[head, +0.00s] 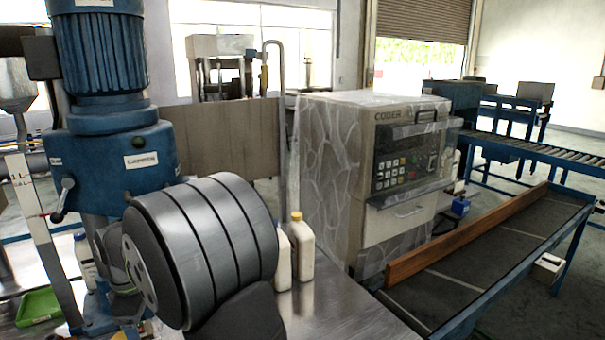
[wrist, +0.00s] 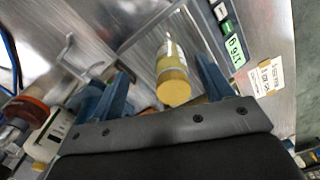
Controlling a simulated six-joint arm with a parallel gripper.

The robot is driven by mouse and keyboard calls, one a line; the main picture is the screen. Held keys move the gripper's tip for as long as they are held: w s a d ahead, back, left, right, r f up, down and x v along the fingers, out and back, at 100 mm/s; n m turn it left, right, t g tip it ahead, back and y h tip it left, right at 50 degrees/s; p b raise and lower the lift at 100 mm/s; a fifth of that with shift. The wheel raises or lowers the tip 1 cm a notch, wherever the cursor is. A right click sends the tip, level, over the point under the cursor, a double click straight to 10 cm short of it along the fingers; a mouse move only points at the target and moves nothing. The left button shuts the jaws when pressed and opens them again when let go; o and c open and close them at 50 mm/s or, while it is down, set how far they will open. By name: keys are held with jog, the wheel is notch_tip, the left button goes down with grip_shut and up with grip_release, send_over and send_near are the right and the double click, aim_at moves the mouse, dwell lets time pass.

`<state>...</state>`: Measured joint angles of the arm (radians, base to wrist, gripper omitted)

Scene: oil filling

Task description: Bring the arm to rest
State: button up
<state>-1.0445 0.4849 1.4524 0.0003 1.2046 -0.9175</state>
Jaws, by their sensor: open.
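My gripper (wrist: 161,66) is in the wrist view, with two blue fingers spread apart. It is open. A bottle with a yellow cap (wrist: 173,87) shows between the fingers in the picture, its cap toward the camera. I see no finger touching it, and cannot tell how far below it is. In the head view my grey arm joint fills the lower left middle and my gripper is hidden. Behind the joint, a white bottle with a yellow cap (head: 302,248) stands upright on the metal table (head: 345,316). Another pale bottle (head: 283,262) is partly hidden beside it.
A blue filling machine (head: 122,160) stands at left, with a green tray (head: 38,307) below. A wrapped coder cabinet (head: 330,165) stands right of the bottles. A conveyor with a wooden rail (head: 465,236) runs right. A white-labelled container (wrist: 55,130) is lower left in the wrist view.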

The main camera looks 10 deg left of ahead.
jog(key=w+d+r, duration=0.4)
jog(key=d, duration=0.2)
jog(key=w+d+f+m, duration=0.3)
jog(key=w+d+f, duration=0.35)
jog(key=w, duration=0.35)
jog(key=shift+s+a+f, duration=0.65)
jog(key=shift+a+f, duration=1.15)
jog(key=shift+a, duration=0.15)
jog(key=shift+s+a+f, duration=0.7)
jog(key=shift+a+f, duration=1.1)
jog(key=shift+a, duration=0.2)
jog(key=shift+s+a+f, duration=0.65)
jog(key=shift+a+f, duration=1.15)
jog(key=shift+a, duration=0.15)
jog(key=shift+r, duration=0.1)
